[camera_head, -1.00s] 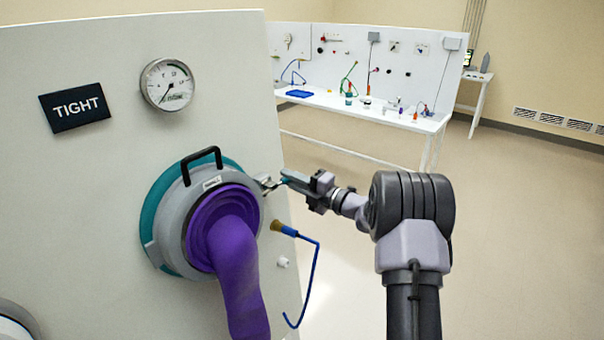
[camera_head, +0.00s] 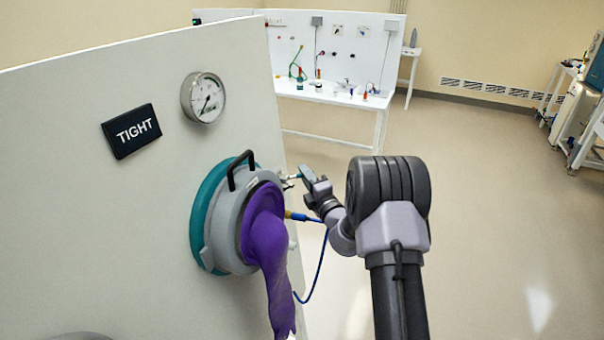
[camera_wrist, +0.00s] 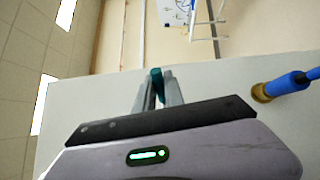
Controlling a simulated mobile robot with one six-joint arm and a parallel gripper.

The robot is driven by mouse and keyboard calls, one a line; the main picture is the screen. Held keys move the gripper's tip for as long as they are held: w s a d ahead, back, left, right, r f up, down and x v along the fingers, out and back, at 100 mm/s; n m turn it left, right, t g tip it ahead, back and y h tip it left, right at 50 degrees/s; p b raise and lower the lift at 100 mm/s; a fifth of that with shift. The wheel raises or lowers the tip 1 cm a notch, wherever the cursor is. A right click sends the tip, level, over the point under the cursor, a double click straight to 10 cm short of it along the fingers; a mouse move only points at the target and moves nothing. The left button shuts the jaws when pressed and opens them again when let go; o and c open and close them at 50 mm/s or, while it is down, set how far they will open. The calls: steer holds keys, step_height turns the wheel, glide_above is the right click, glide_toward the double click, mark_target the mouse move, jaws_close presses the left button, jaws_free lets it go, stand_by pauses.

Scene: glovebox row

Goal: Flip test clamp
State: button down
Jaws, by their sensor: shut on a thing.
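My gripper (camera_head: 300,175) is at the right edge of the port ring on the white panel. In the wrist view my gripper (camera_wrist: 158,88) has its fingers close together around a small teal piece (camera_wrist: 157,74), which looks like the handle tip of the test clamp. In the head view the clamp (camera_head: 288,181) is a small metal part beside the ring, partly hidden by its size and by my fingers. The grey and teal port ring (camera_head: 207,232) carries a black handle and a purple glove (camera_head: 266,245) that hangs down.
A brass fitting with a blue hose (camera_head: 313,218) sits just below my gripper; it also shows in the wrist view (camera_wrist: 287,84). A gauge (camera_head: 203,97) and a TIGHT sign (camera_head: 131,131) are on the panel. A white bench (camera_head: 350,98) stands behind.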

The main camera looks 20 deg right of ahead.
steer(key=shift+s+m+h, duration=0.2)
steer(key=shift+m+h, duration=0.2)
steer(key=shift+h, duration=0.3)
steer(key=c, duration=1.4)
jaws_free()
steer(key=shift+c, duration=0.2)
steer(key=s+f, duration=0.2)
steer(key=s, duration=1.5)
steer(key=shift+a+b, duration=0.25)
steer(key=shift+b, duration=0.2)
steer(key=shift+s+r, duration=0.1)
